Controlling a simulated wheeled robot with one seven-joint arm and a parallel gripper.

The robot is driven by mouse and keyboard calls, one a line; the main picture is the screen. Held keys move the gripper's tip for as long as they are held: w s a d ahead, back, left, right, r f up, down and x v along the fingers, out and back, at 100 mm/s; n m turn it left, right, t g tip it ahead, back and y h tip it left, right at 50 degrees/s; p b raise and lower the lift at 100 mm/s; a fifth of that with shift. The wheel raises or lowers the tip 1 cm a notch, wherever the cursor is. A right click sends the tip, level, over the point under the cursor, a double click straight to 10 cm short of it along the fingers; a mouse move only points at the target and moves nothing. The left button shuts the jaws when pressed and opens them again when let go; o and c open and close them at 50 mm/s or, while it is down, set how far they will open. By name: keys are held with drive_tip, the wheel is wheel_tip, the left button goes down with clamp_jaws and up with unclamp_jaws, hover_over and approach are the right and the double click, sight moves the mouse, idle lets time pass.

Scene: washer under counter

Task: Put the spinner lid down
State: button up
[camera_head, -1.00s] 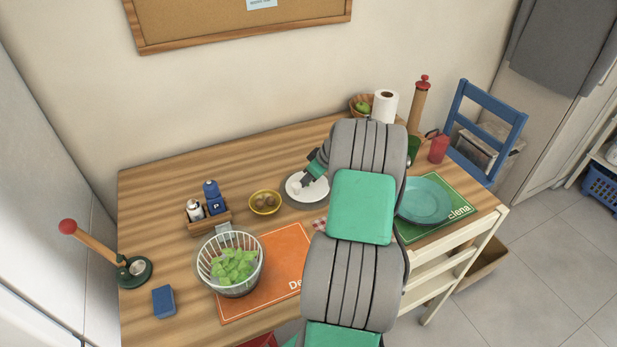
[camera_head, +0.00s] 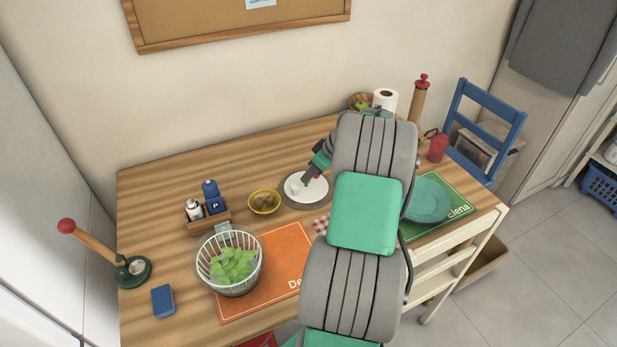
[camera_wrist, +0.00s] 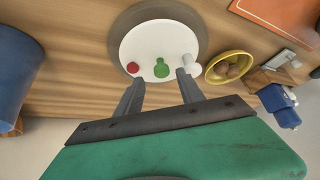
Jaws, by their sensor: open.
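The spinner lid (camera_head: 308,193) is a white disc lying flat on a round grey mat (camera_head: 288,199) on the wooden table. In the wrist view the lid (camera_wrist: 150,38) carries a white knob (camera_wrist: 190,62), a red spot (camera_wrist: 132,68) and a green piece (camera_wrist: 161,68). My gripper (camera_wrist: 160,78) is open, its fingertips at the lid's near edge with the green piece between them in the picture. I cannot tell whether they touch it. In the head view my gripper (camera_head: 308,180) is small and partly hides the lid. The spinner bowl (camera_head: 230,263) holds a white basket with green leaves.
A yellow bowl (camera_head: 264,202) of brown items stands left of the lid. A wooden caddy (camera_head: 208,219) with bottles, an orange mat (camera_head: 275,268), a blue sponge (camera_head: 163,301) and a teal plate (camera_head: 428,200) are also on the table. A paper roll (camera_head: 385,101) stands behind.

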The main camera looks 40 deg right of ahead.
drive_tip(key=a+v, duration=0.1)
drive_tip(key=v, duration=0.7)
drive_tip(key=a+r+m+g, duration=0.1)
drive_tip(key=a+r, duration=0.1)
drive_tip(key=a, duration=1)
drive_tip(key=a+r+g, duration=0.1)
drive_tip(key=a+r, duration=0.1)
drive_tip(key=a, duration=0.9)
drive_tip(key=s+a+f+m+g+h, duration=0.1)
drive_tip(key=s+a+f+m, duration=0.15)
drive_tip(key=s+a, duration=1.05)
drive_tip(key=shift+n, duration=0.45)
drive_tip(key=shift+w+a+r+p, duration=0.1)
drive_tip(key=shift+w+r+p, duration=0.1)
drive_tip(key=shift+r+p, duration=0.4)
drive_tip(key=shift+w+r+p, duration=0.15)
drive_tip(key=shift+r+p, duration=0.2)
drive_tip(key=shift+r, duration=0.45)
drive_tip(key=shift+w+a+r+p, duration=0.1)
drive_tip(key=shift+w+r+p, duration=0.1)
drive_tip(key=shift+r+p, duration=0.4)
